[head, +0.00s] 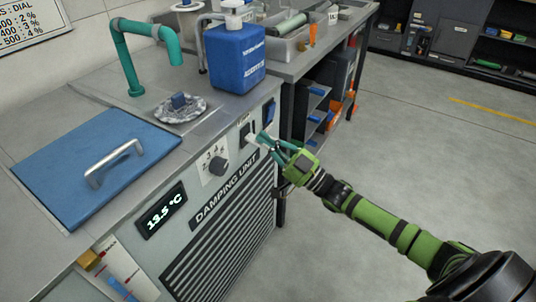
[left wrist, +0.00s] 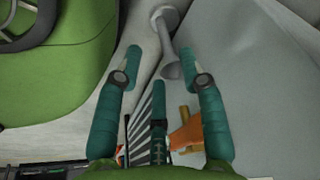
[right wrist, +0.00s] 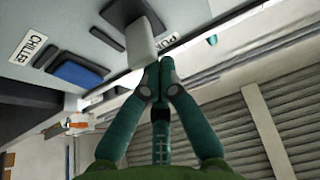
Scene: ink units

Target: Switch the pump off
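The damping unit (head: 215,218) has a front panel with a white pump switch (head: 250,138) in a dark housing. In the right wrist view the white switch (right wrist: 143,45) sticks out of its housing beside a partly hidden label starting "PU". My right gripper (head: 264,140) is at the panel, and its fingertips (right wrist: 157,72) are together at the end of the white switch. They look touching or nearly so, and hide part of it. My left gripper (left wrist: 161,58) is open and empty; it is outside the head view.
A blue chiller switch (right wrist: 76,72) sits beside the pump switch. A dial (head: 218,165) and a temperature display (head: 161,210) are on the same panel. A blue bottle (head: 234,58) and a blue lid (head: 95,165) are on top. The floor at right is clear.

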